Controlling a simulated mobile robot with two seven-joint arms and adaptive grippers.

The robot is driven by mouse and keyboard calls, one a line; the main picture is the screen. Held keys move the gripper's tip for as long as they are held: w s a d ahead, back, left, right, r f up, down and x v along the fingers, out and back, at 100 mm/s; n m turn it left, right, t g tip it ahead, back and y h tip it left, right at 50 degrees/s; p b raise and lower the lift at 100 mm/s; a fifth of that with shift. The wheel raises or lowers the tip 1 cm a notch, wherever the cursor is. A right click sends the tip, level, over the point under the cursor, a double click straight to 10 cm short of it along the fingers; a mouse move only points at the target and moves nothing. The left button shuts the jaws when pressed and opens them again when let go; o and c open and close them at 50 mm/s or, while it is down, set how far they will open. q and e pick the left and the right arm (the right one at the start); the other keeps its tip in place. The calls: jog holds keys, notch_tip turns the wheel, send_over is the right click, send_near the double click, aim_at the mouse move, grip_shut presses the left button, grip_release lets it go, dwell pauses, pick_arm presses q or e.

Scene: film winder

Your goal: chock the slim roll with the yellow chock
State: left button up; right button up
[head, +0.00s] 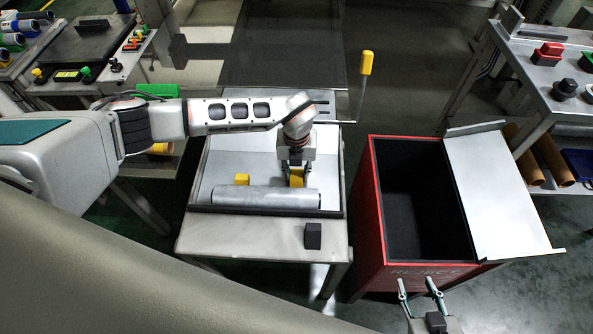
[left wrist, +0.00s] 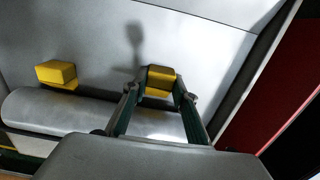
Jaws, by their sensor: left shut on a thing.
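The slim roll (head: 265,197) is a grey cylinder lying across the front of the tray. It also shows in the left wrist view (left wrist: 80,116). My left gripper (head: 296,180) points down behind the roll's right part, shut on a yellow chock (head: 296,177). That chock sits between the fingertips in the left wrist view (left wrist: 160,78). A second yellow chock (head: 242,179) stands behind the roll's left part, also in the left wrist view (left wrist: 56,72). I cannot tell whether the held chock touches roll or tray. My right gripper (head: 420,287) is open and empty at the bottom.
The tray's rim (head: 196,190) encloses the roll. A black block (head: 313,236) rests on the table ledge in front. A red open bin (head: 372,215) stands to the right, and a yellow-handled lever (head: 366,63) rises behind. The tray behind the chocks is clear.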

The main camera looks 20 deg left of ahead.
pick_arm(q)
jog(key=shift+s+d+p, duration=0.2)
jog(key=shift+s+p, duration=0.15)
jog(key=shift+s, duration=0.25)
jog(key=shift+s+d+p, duration=0.15)
jog(key=shift+s+p, duration=0.2)
jog(key=shift+s, duration=0.2)
pick_arm(e)
jog(key=shift+w+r, duration=0.25)
jog(key=shift+r, duration=0.35)
jog(key=shift+w+r, duration=0.25)
jog(key=shift+r, duration=0.35)
pick_arm(q)
jog(key=o, duration=1.2)
pick_arm(e)
jog(key=shift+s+f, duration=0.1)
pick_arm(q)
jog(key=r, duration=1.2)
jog(key=shift+s, duration=0.25)
jog(key=shift+f, duration=0.1)
